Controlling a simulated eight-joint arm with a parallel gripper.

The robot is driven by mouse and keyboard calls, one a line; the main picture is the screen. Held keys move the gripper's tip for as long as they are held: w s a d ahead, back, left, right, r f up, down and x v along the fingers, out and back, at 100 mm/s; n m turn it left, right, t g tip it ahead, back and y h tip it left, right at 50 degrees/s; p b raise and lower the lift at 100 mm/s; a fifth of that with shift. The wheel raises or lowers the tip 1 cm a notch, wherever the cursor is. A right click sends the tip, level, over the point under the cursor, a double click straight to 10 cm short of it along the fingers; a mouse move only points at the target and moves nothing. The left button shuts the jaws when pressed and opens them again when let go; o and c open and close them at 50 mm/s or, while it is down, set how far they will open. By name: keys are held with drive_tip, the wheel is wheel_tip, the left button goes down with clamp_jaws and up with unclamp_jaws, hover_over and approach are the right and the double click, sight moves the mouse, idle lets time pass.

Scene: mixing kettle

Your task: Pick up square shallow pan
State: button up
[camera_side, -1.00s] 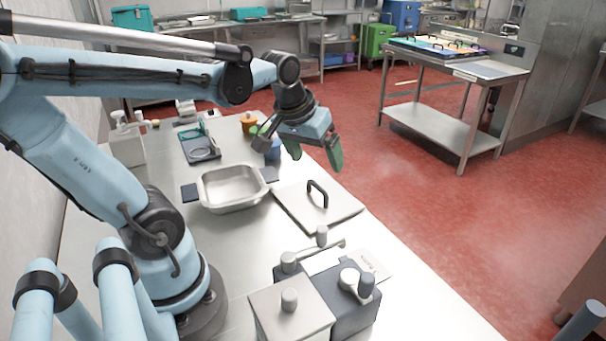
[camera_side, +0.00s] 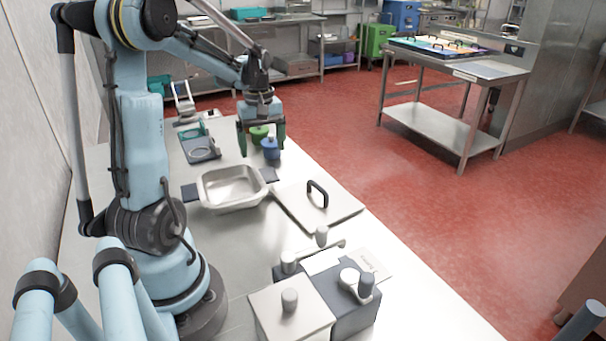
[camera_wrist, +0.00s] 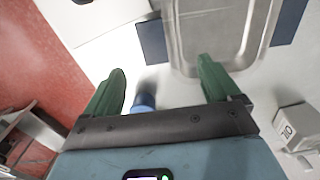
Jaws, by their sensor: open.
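The square shallow pan (camera_side: 231,188) is an open metal pan with rounded corners. It rests across dark blue pads on the steel counter, and nothing is in it. In the wrist view the pan (camera_wrist: 215,30) shows at the top, partly cut off by the frame edge. My gripper (camera_side: 261,150) has green fingers pointing down. It is open and empty, above the counter beyond the pan's far side. In the wrist view my gripper (camera_wrist: 163,80) has its fingers spread wide, apart from the pan.
A flat lid (camera_side: 335,205) with a black handle lies right of the pan. A grey device (camera_side: 345,295) stands at the counter's front.

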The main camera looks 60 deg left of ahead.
sight(266, 174)
drive_tip(key=shift+d+f, duration=0.2)
drive_tip(key=shift+f, duration=1.8)
drive_tip(key=shift+d+f, duration=0.15)
drive_tip(key=shift+f, duration=1.8)
drive_tip(key=c, duration=1.5)
drive_tip(key=shift+r, duration=0.15)
